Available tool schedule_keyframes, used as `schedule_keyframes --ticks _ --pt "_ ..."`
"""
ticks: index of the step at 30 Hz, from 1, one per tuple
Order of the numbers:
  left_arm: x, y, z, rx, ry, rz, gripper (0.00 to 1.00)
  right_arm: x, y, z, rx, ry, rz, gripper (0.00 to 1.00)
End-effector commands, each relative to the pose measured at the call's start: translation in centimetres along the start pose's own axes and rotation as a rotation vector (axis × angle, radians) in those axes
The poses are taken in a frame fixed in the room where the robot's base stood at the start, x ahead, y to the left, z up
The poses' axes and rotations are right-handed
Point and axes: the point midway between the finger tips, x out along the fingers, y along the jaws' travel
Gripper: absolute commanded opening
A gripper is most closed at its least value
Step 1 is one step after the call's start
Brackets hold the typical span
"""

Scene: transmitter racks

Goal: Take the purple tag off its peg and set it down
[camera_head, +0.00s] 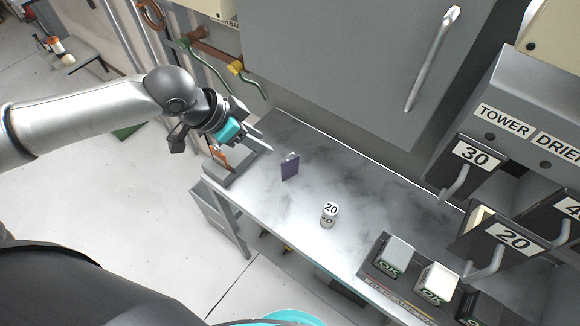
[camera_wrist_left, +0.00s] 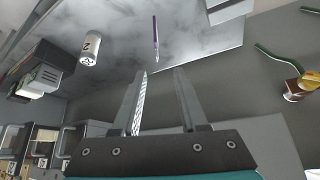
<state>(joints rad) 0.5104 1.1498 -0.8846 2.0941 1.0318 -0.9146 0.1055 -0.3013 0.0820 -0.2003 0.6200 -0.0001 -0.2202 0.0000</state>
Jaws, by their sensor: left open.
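The purple tag (camera_head: 290,168) shows over the grey marbled bench top (camera_head: 300,215), with a small pale loop at its upper end. In the left wrist view the tag (camera_wrist_left: 155,38) is seen nearly edge-on as a thin strip, beyond the fingertips. I cannot make out a peg at the tag, nor tell whether it hangs or stands. My left gripper (camera_head: 262,142) is open and empty, to the upper left of the tag and apart from it. Its two fingers (camera_wrist_left: 160,72) show spread in the wrist view. My right gripper is not in view.
A dark tray (camera_head: 372,272) with several OK blocks is at the lower right. Open drawers (camera_head: 485,225) jut out on the right. An orange piece (camera_head: 219,157) sits at the bench's left end.

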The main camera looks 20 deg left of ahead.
Motion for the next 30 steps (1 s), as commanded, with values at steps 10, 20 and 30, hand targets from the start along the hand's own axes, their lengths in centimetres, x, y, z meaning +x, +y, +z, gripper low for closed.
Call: schedule_keyframes --ticks 10,20,30 --pt "6.9 0.2 0.0 0.001 0.001 0.002 0.42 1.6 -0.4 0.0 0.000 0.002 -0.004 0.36" --pt "9.6 0.4 0.2 0.002 -0.001 0.002 0.42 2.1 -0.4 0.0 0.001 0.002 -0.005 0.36" --pt "13.5 0.7 0.3 0.003 0.000 0.000 0.42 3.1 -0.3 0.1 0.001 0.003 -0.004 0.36"
